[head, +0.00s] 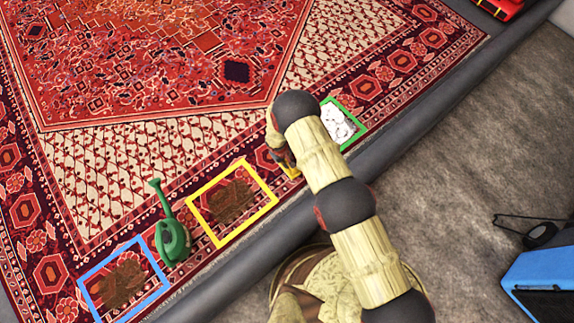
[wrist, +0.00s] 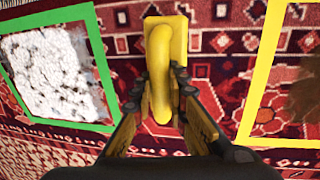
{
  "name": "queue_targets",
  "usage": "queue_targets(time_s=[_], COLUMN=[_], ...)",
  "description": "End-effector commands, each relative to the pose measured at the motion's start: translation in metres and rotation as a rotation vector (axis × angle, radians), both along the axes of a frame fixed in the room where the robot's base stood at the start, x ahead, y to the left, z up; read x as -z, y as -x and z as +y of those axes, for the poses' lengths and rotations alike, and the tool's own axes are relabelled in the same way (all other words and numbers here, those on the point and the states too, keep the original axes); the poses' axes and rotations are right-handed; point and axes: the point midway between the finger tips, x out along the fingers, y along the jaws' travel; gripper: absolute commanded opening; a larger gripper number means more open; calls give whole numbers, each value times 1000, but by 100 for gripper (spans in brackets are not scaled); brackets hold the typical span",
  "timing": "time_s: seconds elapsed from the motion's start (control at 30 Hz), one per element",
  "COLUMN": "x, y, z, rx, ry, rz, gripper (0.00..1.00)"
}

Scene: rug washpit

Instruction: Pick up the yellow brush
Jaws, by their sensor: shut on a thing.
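The yellow brush (wrist: 182,40) is between the two fingers of my gripper (wrist: 160,95) in the wrist view. It has a yellow block body with a rounded yellow handle, and the fingers are shut on the handle. In the head view only a small yellow part of the brush (head: 291,172) shows beside my arm, over the patterned red rug (head: 130,190). My gripper is mostly hidden behind my arm there. I cannot tell whether the brush touches the rug.
A green frame (head: 357,133) around a white foamy patch lies right of the brush in the head view. A yellow frame (head: 207,232) and a blue frame (head: 90,299) surround brown stains. A green watering can (head: 172,240) stands between them. A grey kerb (head: 245,266) edges the rug.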

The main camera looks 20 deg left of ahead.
Motion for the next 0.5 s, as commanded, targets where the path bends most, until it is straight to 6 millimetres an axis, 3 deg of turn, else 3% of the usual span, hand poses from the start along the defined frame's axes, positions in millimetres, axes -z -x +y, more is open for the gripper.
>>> queue_targets(time_s=[0.17,0.5], x=[0,0], y=[0,0], z=[0,0], rx=[0,0], ry=[0,0], rz=[0,0], gripper=[0,0])
